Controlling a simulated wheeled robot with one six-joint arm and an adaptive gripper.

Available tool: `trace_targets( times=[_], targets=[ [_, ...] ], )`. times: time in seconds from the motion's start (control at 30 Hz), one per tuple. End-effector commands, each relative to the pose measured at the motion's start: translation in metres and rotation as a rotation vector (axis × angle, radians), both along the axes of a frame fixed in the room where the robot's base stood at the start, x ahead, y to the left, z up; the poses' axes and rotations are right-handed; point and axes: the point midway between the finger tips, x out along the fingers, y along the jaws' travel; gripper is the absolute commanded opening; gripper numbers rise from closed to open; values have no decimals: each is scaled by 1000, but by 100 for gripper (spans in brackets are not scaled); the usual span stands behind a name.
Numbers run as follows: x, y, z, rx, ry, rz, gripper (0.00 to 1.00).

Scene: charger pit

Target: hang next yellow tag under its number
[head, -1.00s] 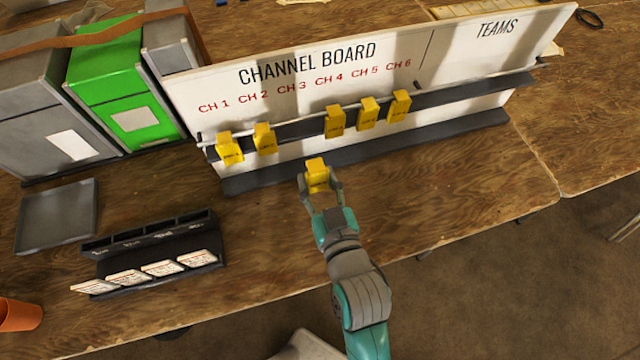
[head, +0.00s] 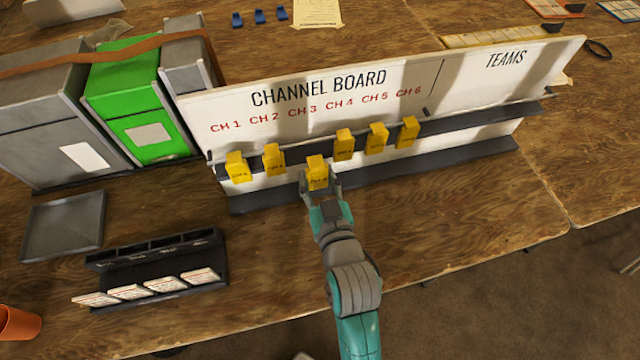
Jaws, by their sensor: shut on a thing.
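The channel board (head: 330,105) stands on the table with red labels CH 1 to CH 6 above a thin rail (head: 480,112). Several yellow tags hang on the rail: two at the left (head: 237,167) and (head: 274,159), and three at the right (head: 344,145), (head: 376,139) and (head: 407,132). My gripper (head: 319,184) is shut on another yellow tag (head: 317,172), held upright in the gap between these groups, roughly below CH 3. The held tag is at or just in front of the rail; I cannot tell whether it touches. Its print is too small to read.
A dark ledge (head: 480,154) runs along the board's foot. A black holder (head: 150,250) with white cards, a grey tray (head: 62,225) and an orange cup (head: 18,322) are at left. Grey and green boxes (head: 130,95) stand behind. Table right of my arm is clear.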

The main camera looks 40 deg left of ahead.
Motion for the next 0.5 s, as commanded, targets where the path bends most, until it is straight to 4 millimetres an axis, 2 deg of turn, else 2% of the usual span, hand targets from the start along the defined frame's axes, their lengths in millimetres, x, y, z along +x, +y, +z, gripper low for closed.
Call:
trace_targets(
  times=[0.5],
  targets=[
    [20,24,0,0,0,1,13]
  ],
)
